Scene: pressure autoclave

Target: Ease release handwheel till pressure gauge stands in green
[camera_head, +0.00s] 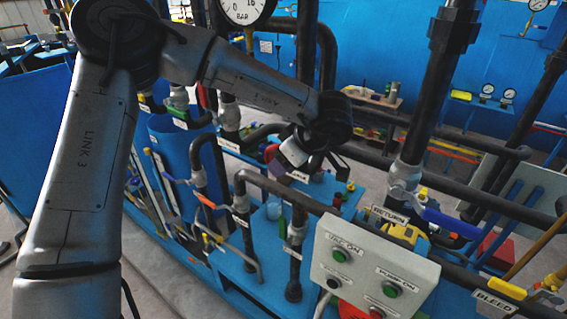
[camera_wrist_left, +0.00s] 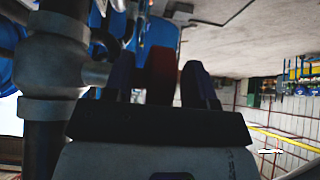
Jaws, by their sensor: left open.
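My left gripper (camera_head: 280,160) reaches in among the pipes near the middle of the head view. A small red part (camera_head: 270,152), which looks like a handwheel, shows just left of it. In the left wrist view, the two dark fingers of my left gripper (camera_wrist_left: 160,88) stand apart on either side of a dark red part (camera_wrist_left: 162,72), probably the same wheel seen edge-on. I cannot tell whether the fingers touch it. A round white pressure gauge (camera_head: 245,8) marked BAR is cut off by the top edge of the head view; I see no needle or green band.
A grey control box (camera_head: 370,265) with green buttons stands at front right. A RETURN pipe with a blue lever (camera_head: 450,222) rises behind it. Vertical pipes stand close to my left arm. In the left wrist view a grey pipe (camera_wrist_left: 50,80) runs beside the gripper.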

